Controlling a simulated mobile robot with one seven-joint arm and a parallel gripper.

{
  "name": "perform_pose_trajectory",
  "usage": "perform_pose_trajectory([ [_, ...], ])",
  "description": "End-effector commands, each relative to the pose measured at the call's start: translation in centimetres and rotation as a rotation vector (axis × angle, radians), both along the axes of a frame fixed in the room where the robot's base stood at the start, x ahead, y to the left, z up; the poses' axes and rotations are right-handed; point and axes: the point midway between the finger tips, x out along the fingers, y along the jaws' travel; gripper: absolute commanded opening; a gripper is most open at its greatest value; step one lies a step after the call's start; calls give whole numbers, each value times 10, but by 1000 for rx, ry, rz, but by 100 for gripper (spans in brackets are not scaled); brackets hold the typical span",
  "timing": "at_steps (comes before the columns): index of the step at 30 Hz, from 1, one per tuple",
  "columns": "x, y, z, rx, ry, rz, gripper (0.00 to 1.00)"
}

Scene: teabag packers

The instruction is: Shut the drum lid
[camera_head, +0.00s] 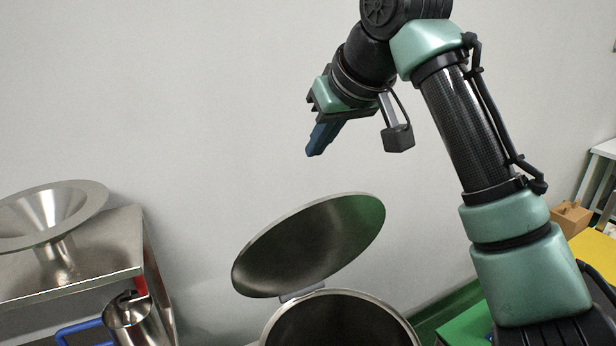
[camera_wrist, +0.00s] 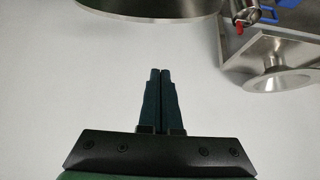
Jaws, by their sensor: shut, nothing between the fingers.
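The drum (camera_head: 340,325) is a round metal vessel at the bottom middle of the head view, with its dark mouth showing. Its round steel lid (camera_head: 310,245) stands open, tilted up on a hinge at the drum's back left rim. My gripper (camera_head: 316,148) is above the lid and apart from it, with its blue fingers pointing down and to the left. In the wrist view my gripper's fingers (camera_wrist: 160,72) are together with nothing between them. A round steel rim (camera_wrist: 150,16), cut off at the top edge of that view, looks like part of the drum or lid; I cannot tell which.
A steel table (camera_head: 95,255) at the left bears a wide metal funnel (camera_head: 75,205). A metal pitcher (camera_head: 135,318) with a red part is below it. A brown box (camera_head: 571,218) is at the far right. A plain wall is behind; the air around my gripper is free.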

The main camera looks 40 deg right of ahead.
Motion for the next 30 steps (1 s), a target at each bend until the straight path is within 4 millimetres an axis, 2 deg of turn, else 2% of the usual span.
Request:
perform_pose_trajectory([
  [5,7,-6,-14,7,17,-7,0],
  [17,60,-18,-79,6,16,-6,0],
  [24,33,-12,-86,3,11,-7,0],
  [30,24,-8,-90,4,10,-5,0],
])
